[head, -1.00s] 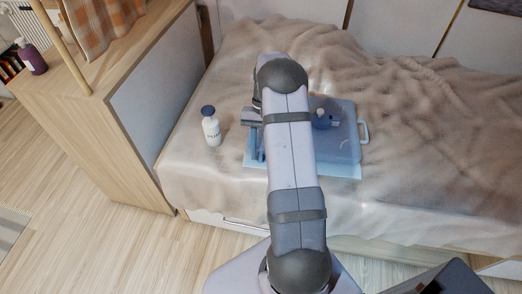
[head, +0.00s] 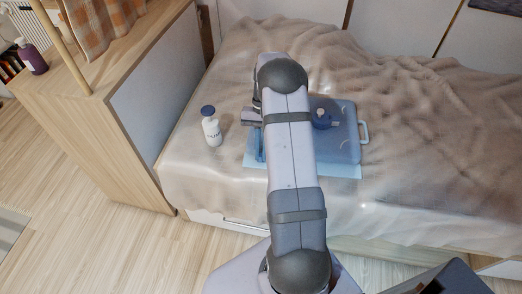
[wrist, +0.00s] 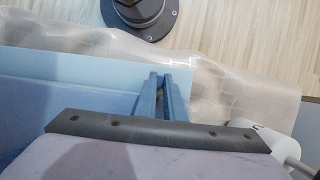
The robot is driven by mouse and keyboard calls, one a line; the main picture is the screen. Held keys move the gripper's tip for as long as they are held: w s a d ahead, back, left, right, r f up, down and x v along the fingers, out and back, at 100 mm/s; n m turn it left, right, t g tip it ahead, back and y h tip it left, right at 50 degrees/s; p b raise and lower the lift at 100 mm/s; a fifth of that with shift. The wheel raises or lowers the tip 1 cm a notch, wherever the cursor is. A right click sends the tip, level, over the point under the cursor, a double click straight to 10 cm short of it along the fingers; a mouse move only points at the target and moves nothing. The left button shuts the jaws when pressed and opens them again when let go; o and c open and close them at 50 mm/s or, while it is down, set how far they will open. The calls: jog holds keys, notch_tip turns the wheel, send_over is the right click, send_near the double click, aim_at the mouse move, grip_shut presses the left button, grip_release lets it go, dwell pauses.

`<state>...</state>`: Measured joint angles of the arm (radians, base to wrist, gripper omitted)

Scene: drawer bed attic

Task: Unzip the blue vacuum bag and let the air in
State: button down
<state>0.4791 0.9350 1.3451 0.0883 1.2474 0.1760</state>
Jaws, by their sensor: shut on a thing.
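The blue vacuum bag (head: 345,138) lies flat on the bed, with a dark blue round cap (head: 323,118) on top and a pale handle loop at its right. A pale blue strip (head: 345,171) shows along its front edge. My arm hides its middle. My gripper (head: 260,158) points down at the bag's left edge. In the wrist view my gripper (wrist: 164,78) has its two blue fingers close together at the end of the pale blue strip (wrist: 80,80). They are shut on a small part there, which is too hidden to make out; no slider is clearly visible.
A wooden cabinet (head: 115,110) borders the bed at the left. The rumpled beige blanket (head: 430,150) is clear to the right of the bag.

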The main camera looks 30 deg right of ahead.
dwell(0.7)
jog(key=s+d+p, duration=0.1)
jog(key=s+d, duration=0.5)
jog(key=d, duration=0.1)
jog(key=s+d+p, duration=0.1)
jog(key=s+d, duration=0.5)
jog(key=d, duration=0.1)
jog(key=s+d+p, duration=0.2)
jog(key=s+d, duration=0.4)
jog(key=d, duration=0.2)
jog(key=shift+s, duration=0.15)
jog(key=c, duration=1.8)
grip_release()
jog(key=shift+a, duration=0.1)
jog(key=shift+c, duration=0.2)
jog(key=shift+r, duration=0.15)
jog(key=shift+p+v, duration=2.15)
jog(key=shift+v, duration=1.8)
jog(key=shift+s, duration=0.15)
